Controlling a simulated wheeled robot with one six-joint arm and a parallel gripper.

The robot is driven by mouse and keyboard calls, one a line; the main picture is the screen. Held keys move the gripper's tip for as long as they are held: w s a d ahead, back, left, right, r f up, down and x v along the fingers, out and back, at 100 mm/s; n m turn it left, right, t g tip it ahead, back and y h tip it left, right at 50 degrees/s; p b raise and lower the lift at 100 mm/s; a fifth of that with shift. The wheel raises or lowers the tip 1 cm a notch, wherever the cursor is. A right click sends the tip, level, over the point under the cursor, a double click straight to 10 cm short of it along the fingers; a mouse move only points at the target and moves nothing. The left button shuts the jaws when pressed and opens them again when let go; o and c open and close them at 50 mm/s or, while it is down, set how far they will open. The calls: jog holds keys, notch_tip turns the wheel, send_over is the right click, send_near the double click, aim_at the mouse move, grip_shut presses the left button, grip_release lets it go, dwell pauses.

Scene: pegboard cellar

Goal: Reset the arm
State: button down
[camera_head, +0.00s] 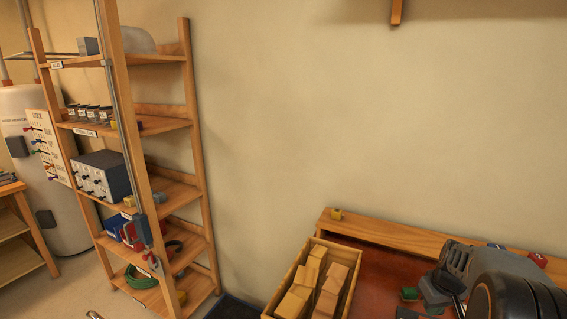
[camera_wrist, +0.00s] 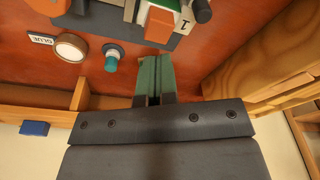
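My gripper (camera_wrist: 155,75) shows in the wrist view as a wide dark body with two short dark fingers. Two green strips, which look like its finger pads, lie side by side with no clear gap. I see no separate object held between them. The tips point at a grey and orange item with a "1" on it (camera_wrist: 163,22), over a red-brown bench top (camera_wrist: 220,45). I cannot tell if they touch it. In the head view a dark, rounded part of my arm (camera_head: 510,298) fills the lower right corner and hides part of the bench.
A wooden crate of blocks (camera_head: 268,311) sits at the bench's left end. A wooden ledge (camera_head: 390,232) runs along the wall. A loaded shelf unit (camera_head: 200,150) stands left.

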jog(key=shift+r, duration=0.6)
jog(key=shift+s+a+f+m, duration=0.1)
jog(key=shift+s+f+m, duration=0.2)
jog(key=shift+m, duration=0.4)
jog(key=s+a+r, duration=0.2)
jog(key=s+a, duration=0.1)
jog(key=a, duration=0.4)
jog(key=s+a+r+t, duration=0.1)
jog(key=s+a+r, duration=0.1)
jog(key=s+a, duration=0.2)
jog(key=s+a+r+t, duration=0.1)
jog(key=s+a+r, duration=0.2)
jog(key=a, duration=0.6)
jog(key=shift+s+a+n, duration=0.3)
jog(key=shift+s+a, duration=0.1)
jog(key=shift+s, duration=0.3)
jog(key=shift+r, duration=0.1)
